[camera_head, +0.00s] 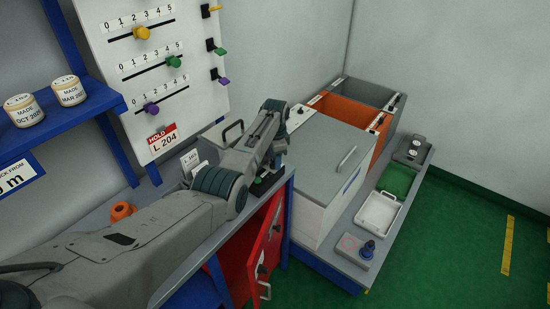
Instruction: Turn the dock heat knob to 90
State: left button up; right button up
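No heat dial with a readable 90 shows, and I cannot tell for certain which part is the dock heat knob. A small dark device (264,184) sits at the right end of the grey bench, partly hidden by my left arm. My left gripper (279,158) is just above this device, pointing down. Its fingers are small and partly hidden, so I cannot tell whether they are open or touch the device. My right gripper is out of view.
A white panel (200,105) with coloured sliders stands behind the bench. Two jars (24,110) sit on a blue shelf. A red cabinet door (266,250) hangs open below the bench. A lidded grey box (335,150) and trays (378,213) stand right. Green floor is clear.

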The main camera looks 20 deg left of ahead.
pick_arm(q)
jog(key=shift+w+a+r, duration=0.1)
jog(key=shift+a, duration=0.1)
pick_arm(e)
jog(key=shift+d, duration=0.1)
pick_arm(q)
jog(key=shift+r, duration=0.1)
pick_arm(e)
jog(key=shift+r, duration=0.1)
pick_arm(q)
jog(key=shift+w+r+p, duration=0.15)
jog(key=shift+r+p, duration=0.3)
jog(key=shift+p, duration=0.05)
notch_tip(320, 180, up, 7)
jog(key=p, duration=0.4)
jog(key=shift+f, duration=0.2)
jog(key=shift+s+r, duration=0.15)
jog(key=shift+s, duration=0.1)
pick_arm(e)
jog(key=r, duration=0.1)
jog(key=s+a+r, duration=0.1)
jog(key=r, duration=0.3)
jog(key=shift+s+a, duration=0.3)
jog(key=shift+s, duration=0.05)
